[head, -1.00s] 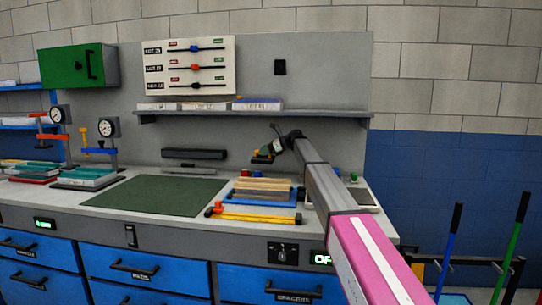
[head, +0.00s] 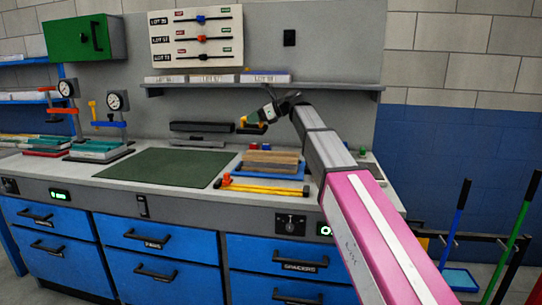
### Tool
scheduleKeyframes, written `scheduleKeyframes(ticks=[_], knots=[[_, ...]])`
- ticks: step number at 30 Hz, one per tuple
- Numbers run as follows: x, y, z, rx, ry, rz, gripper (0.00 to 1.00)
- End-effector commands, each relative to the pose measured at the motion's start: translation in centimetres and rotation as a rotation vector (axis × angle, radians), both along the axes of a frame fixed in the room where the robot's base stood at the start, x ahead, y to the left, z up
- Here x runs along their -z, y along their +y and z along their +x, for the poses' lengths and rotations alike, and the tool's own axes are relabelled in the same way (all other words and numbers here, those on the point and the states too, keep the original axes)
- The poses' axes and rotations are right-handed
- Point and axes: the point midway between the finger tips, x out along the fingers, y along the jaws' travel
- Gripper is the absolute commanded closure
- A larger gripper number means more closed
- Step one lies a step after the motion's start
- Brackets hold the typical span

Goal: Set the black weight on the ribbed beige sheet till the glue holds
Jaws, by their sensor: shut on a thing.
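The ribbed beige sheet (head: 270,160) lies in a stack at the blue tray (head: 262,175) on the bench, right of the green mat. My gripper (head: 250,122) is in the air above the left end of the stack, in front of the grey back panel. It is shut on a small dark block, which looks like the black weight (head: 254,130). The weight hangs clear of the stack. The fingers and the grip on it are small and partly unclear at this distance.
The green mat (head: 163,168) is bare. Yellow bars (head: 262,188) lie in front of the tray. Two dial-gauge stands (head: 118,115) are at the left. A shelf (head: 215,88) with several pale boxes runs behind and above my gripper. A black bar (head: 202,128) is on the back panel.

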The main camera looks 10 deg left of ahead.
Motion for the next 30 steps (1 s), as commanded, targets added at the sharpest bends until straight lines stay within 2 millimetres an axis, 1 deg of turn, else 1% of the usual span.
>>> scheduleKeyframes(ticks=[1,3,6,9,11,24,30], knots=[[-0.3,0.0,-1.5,0.0,-0.002,0.005,1.0],[-0.5,0.0,-2.6,0.001,-0.003,0.006,1.0],[-0.7,0.0,-3.4,0.001,-0.002,0.006,1.0],[-0.6,-0.2,-3.4,0.003,-0.001,0.005,1.0],[-0.3,-0.5,-2.9,0.003,0.0,0.005,1.0],[3.8,-4.4,2.8,0.003,0.001,0.006,1.0],[5.4,-5.9,5.0,0.001,0.0,0.006,1.0]])
